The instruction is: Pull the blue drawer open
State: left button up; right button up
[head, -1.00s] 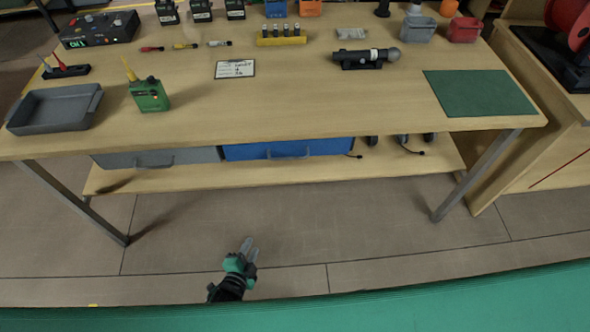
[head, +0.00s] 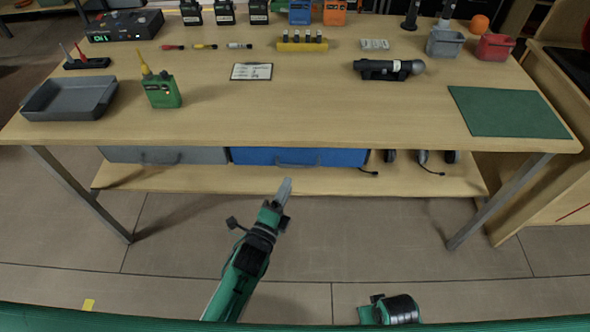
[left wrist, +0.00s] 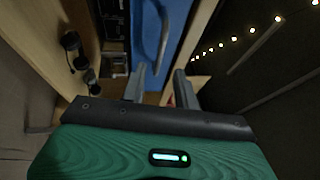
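The blue drawer (head: 340,157) is under the tabletop, beside a grey drawer, with its front about level with the grey one. Its bar handle (head: 297,164) is partly overlapped by shadow. My left gripper (head: 286,182) is in front of and just below the handle in the head view, not touching it. In the left wrist view the blue front (left wrist: 180,22) and handle (left wrist: 164,38) lie beyond my left gripper (left wrist: 160,70), whose two fingers are apart with nothing between them. My right gripper is not visible; only a part of my right arm shows at the bottom.
The grey drawer (head: 165,155) is left of the blue one. Headsets (head: 422,158) lie on the lower shelf (head: 220,182) to the right. Table legs (head: 500,200) stand at either side. The floor in front of the table is clear.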

pick_arm(q)
jog(key=x, duration=0.6)
jog(key=shift+w, duration=0.2)
grip_shut()
